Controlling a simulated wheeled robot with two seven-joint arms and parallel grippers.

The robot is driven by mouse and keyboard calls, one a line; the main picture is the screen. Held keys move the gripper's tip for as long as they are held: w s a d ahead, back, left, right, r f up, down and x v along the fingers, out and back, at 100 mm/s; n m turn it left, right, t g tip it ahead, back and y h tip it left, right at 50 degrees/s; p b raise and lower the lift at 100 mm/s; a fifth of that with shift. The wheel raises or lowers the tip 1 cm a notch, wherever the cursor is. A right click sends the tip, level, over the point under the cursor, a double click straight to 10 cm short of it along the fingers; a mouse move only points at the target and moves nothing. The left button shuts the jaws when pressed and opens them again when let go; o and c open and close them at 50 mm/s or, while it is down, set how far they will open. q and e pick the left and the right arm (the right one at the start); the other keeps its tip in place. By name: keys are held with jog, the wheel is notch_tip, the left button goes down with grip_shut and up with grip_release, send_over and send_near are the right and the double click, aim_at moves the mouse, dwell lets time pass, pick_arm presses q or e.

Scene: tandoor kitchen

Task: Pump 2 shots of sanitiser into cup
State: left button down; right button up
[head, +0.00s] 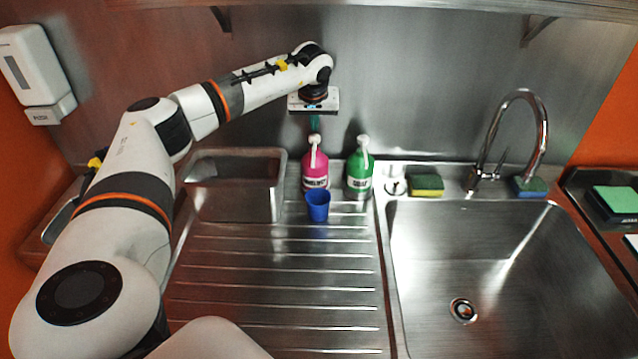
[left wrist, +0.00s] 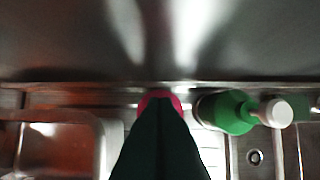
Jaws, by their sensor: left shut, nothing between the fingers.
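A pink pump bottle (head: 315,172) with a white pump top stands upright at the back of the drainboard. A green pump bottle (head: 359,175) with a white pump top stands to its right. I cannot read which label says sanitiser. A blue cup (head: 318,205) stands upright in front of the pink bottle. My left gripper (head: 314,124) points down, shut and empty, just above the pink bottle's pump top; I cannot tell whether they touch. In the left wrist view the dark fingers hide most of the pink bottle (left wrist: 160,96), and the green bottle (left wrist: 228,113) is to the right. My right gripper is out of view.
A steel bin (head: 233,190) stands left of the bottles. The sink (head: 470,260) with its tap (head: 541,130) and a sponge (head: 426,184) lies to the right. A steel wall is close behind. The ribbed drainboard (head: 280,290) in front is clear.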

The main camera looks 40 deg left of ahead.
aim_at(315, 136)
pick_arm(q)
jog(key=shift+f, duration=0.1)
jog(key=shift+f, duration=0.15)
jog(key=shift+f+b, duration=0.6)
jog(key=shift+f, duration=0.7)
jog(key=shift+r+p, duration=0.85)
jog(key=shift+r, duration=0.05)
jog(key=shift+r+p, duration=0.35)
jog(key=shift+r, duration=0.15)
jog(key=shift+f, duration=0.2)
